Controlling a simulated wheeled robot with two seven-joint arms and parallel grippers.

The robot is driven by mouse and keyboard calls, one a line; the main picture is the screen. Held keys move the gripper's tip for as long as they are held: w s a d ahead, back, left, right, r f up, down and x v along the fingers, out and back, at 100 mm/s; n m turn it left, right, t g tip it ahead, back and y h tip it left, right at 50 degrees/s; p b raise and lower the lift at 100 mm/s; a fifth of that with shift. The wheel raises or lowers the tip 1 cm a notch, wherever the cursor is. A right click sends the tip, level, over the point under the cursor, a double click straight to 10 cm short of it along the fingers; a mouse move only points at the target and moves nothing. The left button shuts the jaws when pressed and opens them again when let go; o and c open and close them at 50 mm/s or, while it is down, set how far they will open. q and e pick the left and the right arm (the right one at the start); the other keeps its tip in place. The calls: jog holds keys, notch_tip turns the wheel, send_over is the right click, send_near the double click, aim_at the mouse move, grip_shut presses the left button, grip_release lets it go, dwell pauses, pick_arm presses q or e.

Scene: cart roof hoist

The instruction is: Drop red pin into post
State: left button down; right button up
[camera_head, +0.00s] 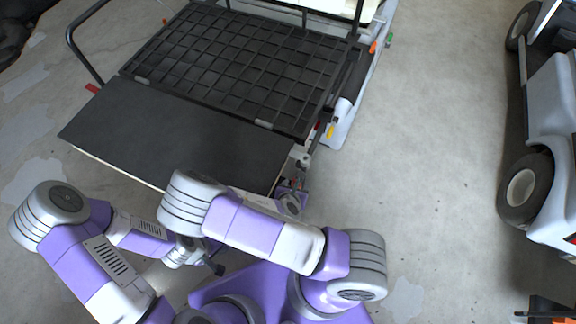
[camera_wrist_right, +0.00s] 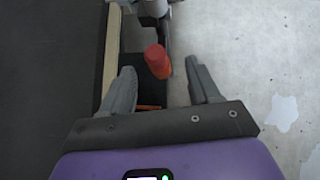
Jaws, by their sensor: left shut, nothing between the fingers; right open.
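A red pin (camera_wrist_right: 156,58) with a rounded top shows in the right wrist view, between and just beyond the fingertips of my right gripper (camera_wrist_right: 164,78). The fingers are open, with a visible gap on each side of the pin. The pin's lower end is not clear, so I cannot tell whether it sits in a post. In the head view my right gripper (camera_head: 293,196) is at the cart's near right corner, partly hidden by my arm. My left gripper (camera_head: 218,269) is shut and empty, low in front of the cart's dark panel.
The cart's dark flat panel (camera_head: 180,130) and black grid rack (camera_head: 245,60) fill the upper left. A yellow piece (camera_head: 331,131) is on the cart's right side. Another cart (camera_head: 553,95) stands at far right. The concrete floor (camera_head: 430,130) between the carts is clear.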

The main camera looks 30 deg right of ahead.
jog(key=shift+w+d+f, duration=0.15)
jog(key=shift+w+f, duration=0.15)
jog(key=shift+w, duration=0.25)
jog(key=shift+w+d+f, duration=0.1)
jog(key=shift+w+f, duration=0.2)
jog(key=shift+w, duration=0.25)
jog(key=b+x, duration=0.1)
jog(key=x, duration=0.1)
jog(key=b+x, duration=0.1)
jog(key=x, duration=0.1)
jog(key=shift+s+d+f, duration=0.1)
jog(key=shift+d+f, duration=0.1)
jog(key=shift+f, duration=0.2)
jog(key=shift+w+d+f, duration=0.3)
jog(key=shift+w+f, duration=0.05)
jog(key=shift+w, duration=0.05)
pick_arm(q)
jog(key=shift+w+f, duration=0.2)
jog(key=shift+f, duration=0.45)
jog(key=shift+w+f, duration=0.15)
jog(key=shift+f, duration=0.45)
pick_arm(e)
jog(key=shift+c, duration=0.3)
grip_shut()
